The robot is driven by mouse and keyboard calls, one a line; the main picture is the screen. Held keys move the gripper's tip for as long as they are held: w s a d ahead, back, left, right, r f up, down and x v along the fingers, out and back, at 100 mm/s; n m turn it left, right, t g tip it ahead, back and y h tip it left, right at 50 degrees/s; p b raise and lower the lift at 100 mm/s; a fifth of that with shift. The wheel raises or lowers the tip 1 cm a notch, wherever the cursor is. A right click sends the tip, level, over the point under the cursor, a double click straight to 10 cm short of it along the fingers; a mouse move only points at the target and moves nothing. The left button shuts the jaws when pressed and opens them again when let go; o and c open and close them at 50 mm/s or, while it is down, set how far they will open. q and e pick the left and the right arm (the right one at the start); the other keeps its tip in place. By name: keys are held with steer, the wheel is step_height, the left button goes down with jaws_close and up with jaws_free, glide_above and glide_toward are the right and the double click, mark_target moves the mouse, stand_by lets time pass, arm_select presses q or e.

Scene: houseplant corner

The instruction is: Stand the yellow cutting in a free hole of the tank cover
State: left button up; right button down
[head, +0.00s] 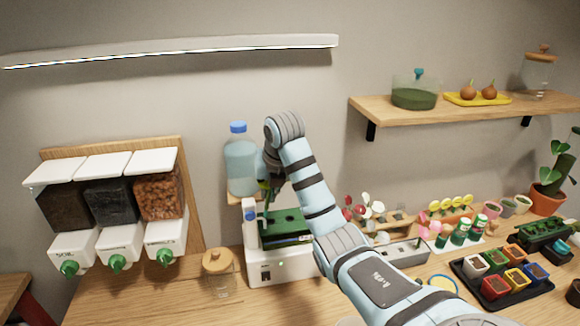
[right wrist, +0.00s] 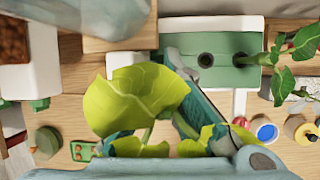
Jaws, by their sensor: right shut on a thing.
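The yellow cutting (right wrist: 135,95) shows as broad yellow-green leaves in the right wrist view. My right gripper (head: 266,182) is shut on it, above the tank in the head view. A green leafy plant (right wrist: 292,62) stands at the cover's right end there. The white tank (head: 283,268) sits on the counter. The cutting is mostly hidden in the head view. My left gripper is not in view.
A water bottle (head: 241,160) stands close behind and left of my right gripper. A cork-lidded jar (head: 219,272) is left of the tank. Dispensers (head: 112,205) are further left. Flower holders (head: 370,212) and a black seed tray (head: 503,280) are on the right.

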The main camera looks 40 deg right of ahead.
steer(key=d+r+m+g+h+p, duration=0.2)
steer(key=d, duration=0.5)
steer(key=shift+m, duration=0.3)
step_height(320, 180, down, 5)
steer(key=shift+s+f+b, duration=0.1)
steer(key=shift+f+b, duration=0.1)
steer(key=shift+b, duration=0.2)
steer(key=shift+s+a, duration=0.1)
steer(key=shift+a, duration=0.1)
steer(key=shift+f, duration=2.35)
steer(key=c, duration=1.3)
jaws_free()
